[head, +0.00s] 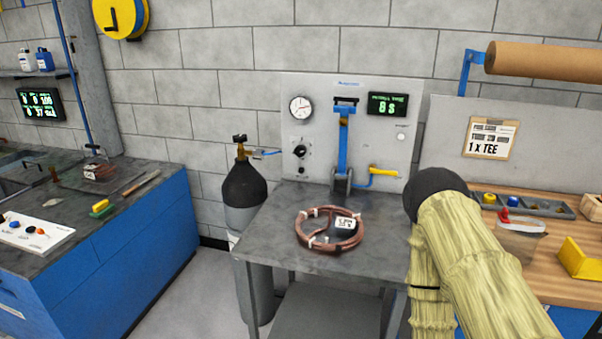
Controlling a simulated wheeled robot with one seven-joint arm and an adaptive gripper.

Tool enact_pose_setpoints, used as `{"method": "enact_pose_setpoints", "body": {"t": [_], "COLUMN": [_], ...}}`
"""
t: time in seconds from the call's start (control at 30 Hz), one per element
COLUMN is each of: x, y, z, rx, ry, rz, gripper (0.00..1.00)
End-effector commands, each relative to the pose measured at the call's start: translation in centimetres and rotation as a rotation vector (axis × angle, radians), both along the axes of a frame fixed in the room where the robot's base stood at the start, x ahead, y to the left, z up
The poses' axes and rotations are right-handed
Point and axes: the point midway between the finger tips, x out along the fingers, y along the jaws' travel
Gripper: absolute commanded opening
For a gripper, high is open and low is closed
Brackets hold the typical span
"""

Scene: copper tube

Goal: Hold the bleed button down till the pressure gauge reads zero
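The pressure gauge (300,107) is a round white dial with a dark rim, high on the left of a grey upright panel (330,171). Its needle is too small to read exactly. Below it on the panel are a black knob (300,151) and a small dark button-like part (305,170). A small pale round part (401,137) sits under the green display. I cannot tell which is the bleed button. My arm, in a yellow-green sleeve, bends at a dark joint at the lower right. My gripper is not in view, and nothing is seen touching the panel.
A green display (388,104) appears to read 8 s. A blue clamp (343,135) and a yellow-handled valve (384,171) are on the panel. A copper coil (314,240) lies on the grey bench (280,262). A gas cylinder (245,215) stands left of it.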

Motion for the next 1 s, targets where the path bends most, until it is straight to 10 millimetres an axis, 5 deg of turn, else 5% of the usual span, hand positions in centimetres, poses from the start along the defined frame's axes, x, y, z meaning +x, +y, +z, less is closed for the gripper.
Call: {"method": "enact_pose_setpoints", "body": {"t": [0.03,0.33,1.0], "x": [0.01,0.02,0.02], "y": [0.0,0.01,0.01], "z": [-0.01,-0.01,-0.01], "rx": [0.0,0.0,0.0], "ry": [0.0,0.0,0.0], "rz": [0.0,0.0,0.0], "gripper": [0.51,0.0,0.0]}}
